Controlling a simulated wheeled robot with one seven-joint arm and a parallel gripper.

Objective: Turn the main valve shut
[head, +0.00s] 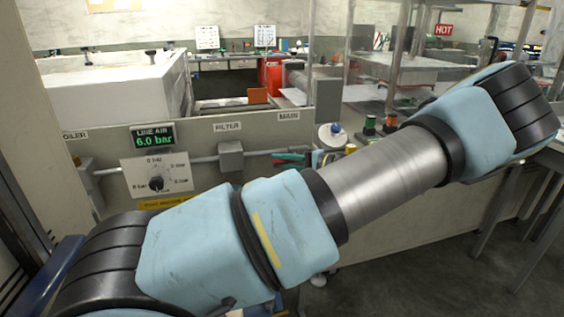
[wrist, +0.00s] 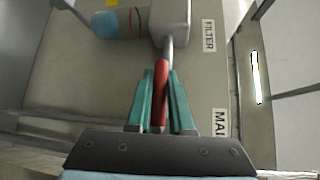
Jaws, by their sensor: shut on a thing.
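The main valve's red handle (wrist: 161,80) shows in the wrist view between the two teal fingers of my gripper (wrist: 161,105). The fingers are shut on it. The handle lies roughly in line with the pipe (wrist: 168,48) that comes out of the grey filter block (wrist: 178,15). In the head view my gripper (head: 290,158) is at the panel just below the MAIN label (head: 289,116). A little red shows by the fingers there. The valve body is hidden behind my gripper. The LINE AIR display (head: 153,137) reads 6.0 bar.
A pressure dial (head: 157,179) is on the panel at left. The grey filter block (head: 230,155) sits left of my gripper, with a blue bowl (wrist: 120,22) beside it in the wrist view. My arm hides much of the lower panel. A white machine (head: 115,88) stands behind.

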